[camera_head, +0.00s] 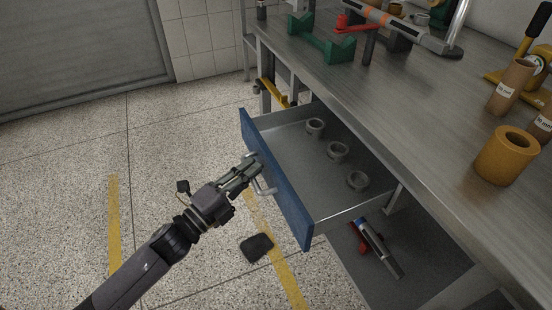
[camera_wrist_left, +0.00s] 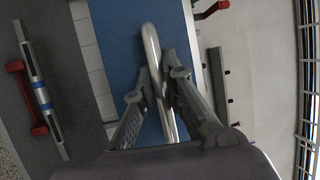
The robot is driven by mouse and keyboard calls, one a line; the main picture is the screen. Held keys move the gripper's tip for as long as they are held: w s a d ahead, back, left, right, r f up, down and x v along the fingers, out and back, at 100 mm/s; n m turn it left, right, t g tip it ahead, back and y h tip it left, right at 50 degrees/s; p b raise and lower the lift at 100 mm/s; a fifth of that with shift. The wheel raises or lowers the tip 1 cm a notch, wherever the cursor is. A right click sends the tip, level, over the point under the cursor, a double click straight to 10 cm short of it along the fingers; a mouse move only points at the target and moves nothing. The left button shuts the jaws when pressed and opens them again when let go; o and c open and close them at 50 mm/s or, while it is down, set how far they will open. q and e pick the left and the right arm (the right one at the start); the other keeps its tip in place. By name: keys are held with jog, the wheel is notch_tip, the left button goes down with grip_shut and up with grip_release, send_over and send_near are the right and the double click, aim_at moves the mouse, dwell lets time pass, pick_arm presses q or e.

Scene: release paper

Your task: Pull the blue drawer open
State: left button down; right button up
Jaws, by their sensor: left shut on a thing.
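The blue drawer (camera_head: 276,183) is pulled out from under the metal workbench, and its grey inside shows. My right gripper is in neither view.
The workbench top (camera_head: 400,120) holds a green stand (camera_head: 320,40), a yellow cylinder (camera_head: 507,155) and brown tubes (camera_head: 510,86). A lower shelf (camera_head: 390,240) holds a grey tool with red supports. A dark object (camera_head: 257,247) lies on the speckled floor. The floor at left is clear.

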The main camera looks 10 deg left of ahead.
pick_arm(q)
jog(key=shift+s+a+f, duration=0.1)
jog(key=shift+s+a, duration=0.6)
jog(key=shift+a, duration=0.2)
jog(key=shift+s+a, duration=0.65)
jog(key=shift+a, duration=0.25)
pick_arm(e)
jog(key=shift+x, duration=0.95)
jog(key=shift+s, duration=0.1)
pick_arm(q)
jog(key=c, duration=1.6)
grip_release()
jog(key=shift+c, duration=0.2)
jog(key=v, duration=1.2)
